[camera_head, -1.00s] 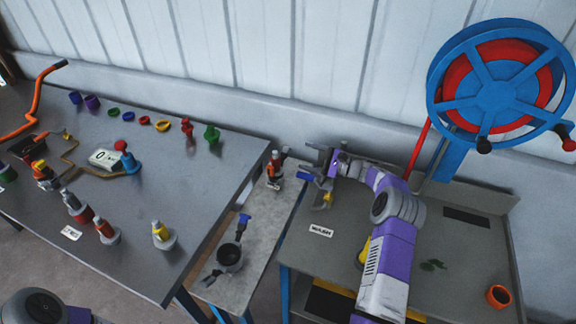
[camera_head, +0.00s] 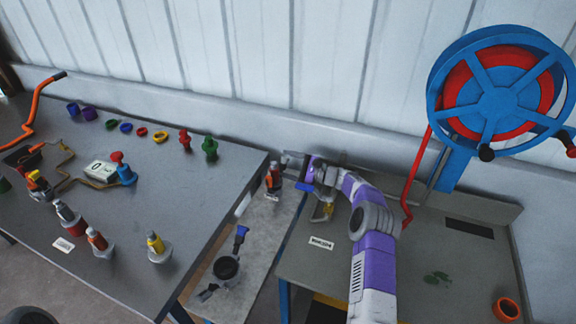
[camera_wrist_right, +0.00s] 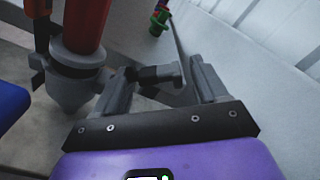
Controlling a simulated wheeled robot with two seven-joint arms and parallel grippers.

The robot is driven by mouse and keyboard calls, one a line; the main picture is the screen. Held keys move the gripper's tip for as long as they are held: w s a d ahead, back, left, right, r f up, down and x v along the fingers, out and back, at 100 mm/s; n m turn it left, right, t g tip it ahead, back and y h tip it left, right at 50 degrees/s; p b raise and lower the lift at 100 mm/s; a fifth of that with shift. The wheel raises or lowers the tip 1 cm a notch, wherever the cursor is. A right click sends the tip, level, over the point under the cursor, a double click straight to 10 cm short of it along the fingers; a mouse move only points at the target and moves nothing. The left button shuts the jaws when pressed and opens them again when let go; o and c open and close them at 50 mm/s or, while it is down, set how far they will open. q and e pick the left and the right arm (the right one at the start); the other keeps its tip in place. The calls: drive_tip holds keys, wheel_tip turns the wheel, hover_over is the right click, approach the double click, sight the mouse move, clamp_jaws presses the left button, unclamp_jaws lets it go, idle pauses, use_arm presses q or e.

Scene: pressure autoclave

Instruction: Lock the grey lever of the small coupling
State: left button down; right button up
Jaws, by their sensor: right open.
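The small coupling (camera_head: 273,182), red with a grey collar, stands upright on the narrow grey bench. In the right wrist view its red body (camera_wrist_right: 86,22) and grey collar (camera_wrist_right: 78,62) are at the upper left. My right gripper (camera_head: 287,161) is open beside the coupling's upper part; its fingers (camera_wrist_right: 160,72) show in the wrist view. A short grey lever-like piece with a dark end (camera_wrist_right: 150,74) lies between the fingers, with no clear grip on it. Whether the fingers touch it cannot be told. My left gripper is out of view.
A larger dark coupling (camera_head: 226,268) with a blue-tipped handle (camera_head: 241,236) sits nearer on the narrow bench. The left table (camera_head: 150,195) holds several coloured fittings. A blue-and-red wheel (camera_head: 500,95) rises behind the right table (camera_head: 400,285).

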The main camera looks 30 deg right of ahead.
sight(285, 165)
drive_tip(key=shift+d+r, duration=0.1)
drive_tip(key=shift+r, duration=0.15)
drive_tip(key=c, duration=1.3)
drive_tip(key=n+b, duration=0.2)
drive_tip(key=s+a+r+n+b, duration=0.1)
drive_tip(key=n+b, duration=0.1)
drive_tip(key=b, duration=0.1)
drive_tip(key=a+r+n+b, duration=0.1)
drive_tip(key=n+b, duration=0.2)
drive_tip(key=shift+s+a, duration=0.15)
drive_tip(key=shift+s, duration=0.25)
drive_tip(key=shift+r, duration=0.15)
drive_tip(key=shift+a, duration=0.1)
drive_tip(key=o, duration=1.2)
drive_tip(key=shift+o, duration=0.5)
drive_tip(key=shift+s+f, duration=0.1)
drive_tip(key=shift+f, duration=0.1)
